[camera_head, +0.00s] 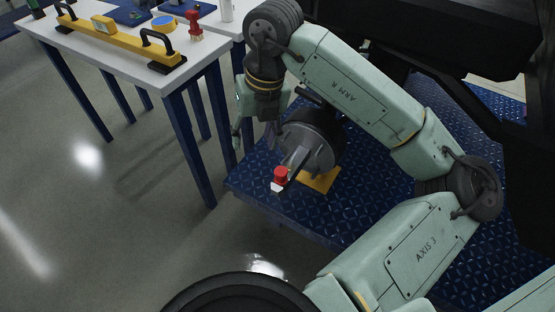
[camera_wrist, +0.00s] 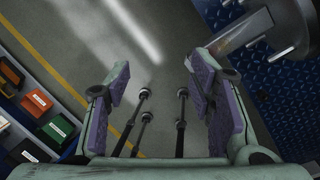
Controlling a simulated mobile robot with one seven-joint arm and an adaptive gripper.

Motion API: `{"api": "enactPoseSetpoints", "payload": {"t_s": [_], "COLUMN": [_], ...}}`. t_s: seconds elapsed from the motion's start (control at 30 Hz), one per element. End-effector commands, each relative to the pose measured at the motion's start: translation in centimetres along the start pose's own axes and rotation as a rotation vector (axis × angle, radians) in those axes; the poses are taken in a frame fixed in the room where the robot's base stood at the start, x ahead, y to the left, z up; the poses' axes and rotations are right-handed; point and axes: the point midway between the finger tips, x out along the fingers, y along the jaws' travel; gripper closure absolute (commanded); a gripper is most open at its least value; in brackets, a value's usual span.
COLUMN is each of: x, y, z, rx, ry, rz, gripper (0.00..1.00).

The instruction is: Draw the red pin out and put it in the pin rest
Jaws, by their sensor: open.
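A red cylindrical cap (camera_head: 280,174) stands at the near end of a grey bar that runs from the dark round roller unit (camera_head: 312,140). It looks like the head of the red pin; its shaft is hidden. My gripper (camera_head: 252,131) hangs left of the roller unit, up and left of the red cap and apart from it. In the wrist view my gripper (camera_wrist: 161,88) is open, with purple pads apart and no object held. Part of the grey tester hardware (camera_wrist: 250,35) shows at the upper right. I cannot make out the pin rest for certain.
The roller unit stands on a blue patterned deck (camera_head: 255,185) beside a yellow plate (camera_head: 320,180). A white table (camera_head: 75,40) at the upper left bears a yellow bar with black handles (camera_head: 120,40) and a red knobbed object (camera_head: 194,25). Grey floor lies open between.

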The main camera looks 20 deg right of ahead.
Motion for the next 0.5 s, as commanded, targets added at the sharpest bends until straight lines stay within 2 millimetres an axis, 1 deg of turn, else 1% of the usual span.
{"api": "enactPoseSetpoints", "payload": {"t_s": [0.03,0.1,0.17,0.23,0.4,0.5], "x": [0.0,0.0,0.3,1.2,3.9,4.9], "y": [-2.1,-4.1,-5.0,-5.5,-5.8,-6.0], "z": [-0.8,-1.6,-2.0,-2.3,-2.5,-2.6], "rx": [0.041,0.079,0.097,0.104,0.101,0.100], "ry": [0.027,0.056,0.069,0.077,0.076,0.075], "rz": [-0.068,-0.131,-0.159,-0.170,-0.166,-0.166], "gripper": [0.51,0.51,0.51,0.51,0.51,0.51]}}
